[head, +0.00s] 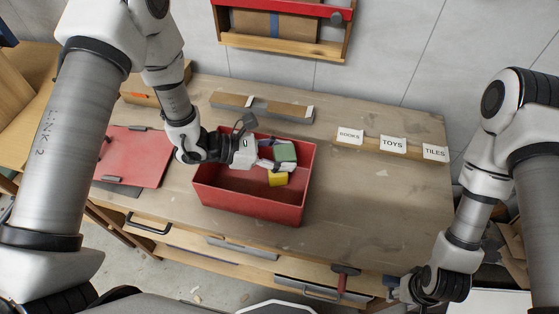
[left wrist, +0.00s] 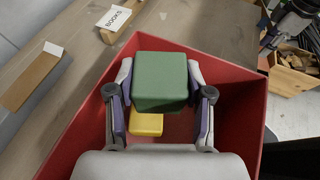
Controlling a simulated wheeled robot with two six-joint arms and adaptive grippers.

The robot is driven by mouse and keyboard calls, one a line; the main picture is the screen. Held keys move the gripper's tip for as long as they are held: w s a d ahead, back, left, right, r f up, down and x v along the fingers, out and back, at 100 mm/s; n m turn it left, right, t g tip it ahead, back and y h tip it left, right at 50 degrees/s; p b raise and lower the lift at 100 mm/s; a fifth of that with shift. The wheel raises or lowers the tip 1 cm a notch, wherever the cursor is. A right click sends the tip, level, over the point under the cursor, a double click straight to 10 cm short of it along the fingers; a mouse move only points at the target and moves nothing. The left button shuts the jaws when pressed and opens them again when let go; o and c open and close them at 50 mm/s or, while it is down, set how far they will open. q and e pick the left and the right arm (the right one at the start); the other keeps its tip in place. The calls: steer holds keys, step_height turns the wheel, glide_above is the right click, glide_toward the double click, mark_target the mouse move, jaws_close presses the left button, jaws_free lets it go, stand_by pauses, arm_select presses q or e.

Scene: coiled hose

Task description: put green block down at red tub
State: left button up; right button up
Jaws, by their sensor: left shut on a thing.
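The green block (head: 285,152) is held between the fingers of my left gripper (head: 278,158), over the right part of the red tub (head: 245,205). In the left wrist view the green block (left wrist: 160,72) sits between both fingers of the left gripper (left wrist: 160,92), with the red tub's walls (left wrist: 82,122) around it. I cannot tell its exact height above the tub floor. A yellow block (head: 277,179) lies in the tub, below the green one; it also shows in the left wrist view (left wrist: 146,123). My right gripper (head: 400,288) is low at the right, its fingers unclear.
Labels for books (head: 350,135), toys (head: 393,145) and tiles (head: 434,153) stand at the back right. The bench right of the tub is clear.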

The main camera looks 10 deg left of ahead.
arm_select(q)
steer(key=f, duration=0.2)
steer(key=w+f, duration=0.1)
steer(key=f, duration=0.1)
steer(key=shift+f, duration=0.1)
steer(key=shift+s, duration=0.2)
steer(key=shift+f, duration=0.15)
steer(key=o, duration=1.2)
steer(key=shift+w, duration=0.1)
steer(key=shift+c, duration=0.2)
arm_select(e)
steer(key=shift+w, duration=0.35)
arm_select(q)
steer(key=shift+r, duration=0.35)
steer(key=shift+a, duration=0.25)
steer(key=b+v, duration=0.1)
steer(key=v, duration=1)
steer(key=shift+s+a, duration=0.15)
steer(key=shift+s, duration=0.1)
arm_select(e)
steer(key=shift+f, duration=0.55)
